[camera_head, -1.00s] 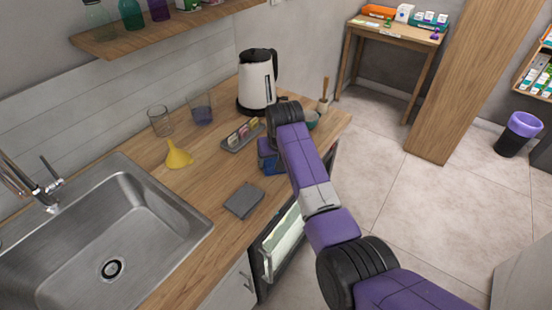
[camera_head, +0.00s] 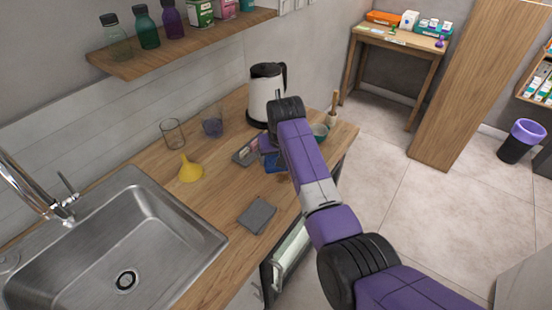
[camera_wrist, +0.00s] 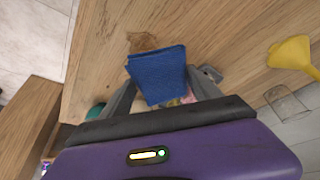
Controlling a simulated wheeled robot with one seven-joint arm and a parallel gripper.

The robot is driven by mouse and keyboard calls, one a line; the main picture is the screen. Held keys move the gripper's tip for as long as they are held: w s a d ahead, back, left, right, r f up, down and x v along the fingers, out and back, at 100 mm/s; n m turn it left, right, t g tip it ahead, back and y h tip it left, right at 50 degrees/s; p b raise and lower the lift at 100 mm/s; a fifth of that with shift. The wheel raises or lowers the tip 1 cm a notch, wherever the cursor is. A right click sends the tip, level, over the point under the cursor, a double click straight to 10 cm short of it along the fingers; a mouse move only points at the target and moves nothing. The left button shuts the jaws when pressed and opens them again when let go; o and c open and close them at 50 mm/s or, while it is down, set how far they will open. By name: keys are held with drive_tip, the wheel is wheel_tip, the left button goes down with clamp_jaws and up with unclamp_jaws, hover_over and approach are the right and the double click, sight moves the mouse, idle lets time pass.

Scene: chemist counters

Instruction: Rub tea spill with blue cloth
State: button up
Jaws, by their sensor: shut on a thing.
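The blue cloth (camera_wrist: 158,74) is gripped in my gripper (camera_wrist: 163,92), between its two grey fingers, and hangs out toward the counter in the wrist view. In the head view the cloth (camera_head: 273,162) shows beside my purple arm, near the sachet tray; whether it touches the counter I cannot tell. A brown tea spill (camera_wrist: 142,41) lies on the wooden counter just beyond the cloth's edge in the wrist view, near the counter's edge. My arm hides much of that area in the head view.
Around the cloth on the counter (camera_head: 222,198) stand a sachet tray (camera_head: 243,155), a white kettle (camera_head: 266,95), a green bowl (camera_head: 320,130), two glasses, a yellow funnel (camera_head: 190,172) and a grey cloth (camera_head: 257,215). The sink (camera_head: 150,245) is at the left.

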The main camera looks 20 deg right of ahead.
drive_tip(key=shift+r+p, duration=0.6)
drive_tip(key=shift+r, duration=0.65)
drive_tip(key=shift+f+b, duration=0.15)
drive_tip(key=shift+b, duration=0.15)
